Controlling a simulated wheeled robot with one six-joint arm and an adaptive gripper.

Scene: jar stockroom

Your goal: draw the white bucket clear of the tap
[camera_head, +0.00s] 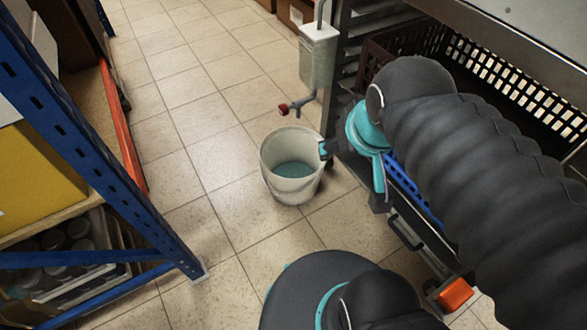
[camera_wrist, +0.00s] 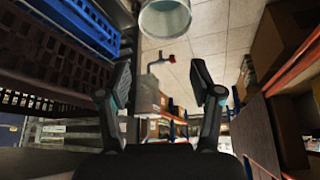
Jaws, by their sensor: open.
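The white bucket (camera_head: 279,182) stands upright on the floor with blue-green liquid inside. Its base and near wall show at the top edge of the wrist view (camera_wrist: 165,28). The tap (camera_head: 297,106) has a red end and sticks out from a grey box, just behind the bucket's rim in the head view; it also shows in the wrist view (camera_wrist: 162,60). My gripper (camera_head: 327,150) is at the bucket's right rim in the head view; I cannot tell if it touches. In the wrist view its two fingers (camera_wrist: 163,78) are spread with nothing between them.
The grey box (camera_head: 316,60) is beside a metal rack. Dark and blue crates (camera_head: 500,72) sit on the right under a steel top. A blue-and-orange shelf (camera_head: 70,115) with boxes and jars is on the left. The tiled floor (camera_head: 195,90) between is clear.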

